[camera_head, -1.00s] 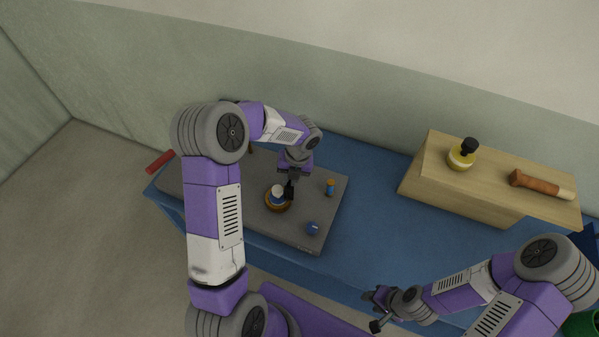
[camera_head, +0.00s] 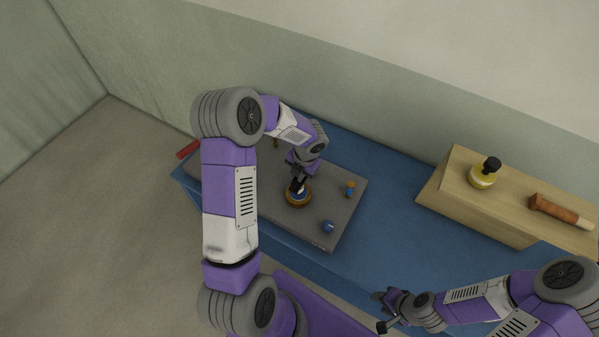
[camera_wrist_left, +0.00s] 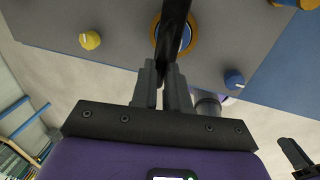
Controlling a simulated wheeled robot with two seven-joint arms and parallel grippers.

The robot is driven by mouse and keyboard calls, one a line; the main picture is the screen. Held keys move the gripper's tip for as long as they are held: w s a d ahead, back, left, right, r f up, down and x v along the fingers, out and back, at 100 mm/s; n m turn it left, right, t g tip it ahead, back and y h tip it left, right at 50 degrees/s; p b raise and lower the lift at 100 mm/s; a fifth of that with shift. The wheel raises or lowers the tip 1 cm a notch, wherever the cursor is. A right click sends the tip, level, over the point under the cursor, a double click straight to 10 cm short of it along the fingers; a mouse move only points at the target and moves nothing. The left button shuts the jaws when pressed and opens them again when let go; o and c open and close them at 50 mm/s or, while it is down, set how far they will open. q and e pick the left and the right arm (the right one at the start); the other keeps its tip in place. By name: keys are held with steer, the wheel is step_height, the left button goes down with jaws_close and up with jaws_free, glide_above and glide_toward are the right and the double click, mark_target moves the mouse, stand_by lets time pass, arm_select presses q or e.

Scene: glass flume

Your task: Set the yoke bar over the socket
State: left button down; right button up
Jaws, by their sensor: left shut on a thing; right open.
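My left gripper (camera_head: 297,183) is shut on a dark bar, which I take to be the yoke bar (camera_wrist_left: 173,30). In the left wrist view the bar runs up from the fingers and crosses in front of an orange-brown ring with a blue middle, the likely socket (camera_wrist_left: 192,32). In the head view the socket (camera_head: 298,203) sits on the grey plate (camera_head: 268,219), with the gripper just at its back edge. The bar hides part of the ring, and whether they touch cannot be told. My right gripper (camera_head: 381,312) is open and empty near the table's front edge.
A blue knob (camera_head: 328,226) and a blue peg with an orange top (camera_head: 350,188) stand on the plate. A yellow knob (camera_wrist_left: 90,40) shows in the left wrist view. Blue table between is clear.

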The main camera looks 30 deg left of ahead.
arm_select(q)
steer(key=c, duration=1.1)
jaws_free()
steer(key=shift+a, duration=0.1)
steer(key=r, duration=0.2)
steer(key=d+r, duration=0.1)
steer(key=r, duration=0.4)
steer(key=shift+w+d+r, duration=0.1)
steer(key=shift+d+r, duration=0.15)
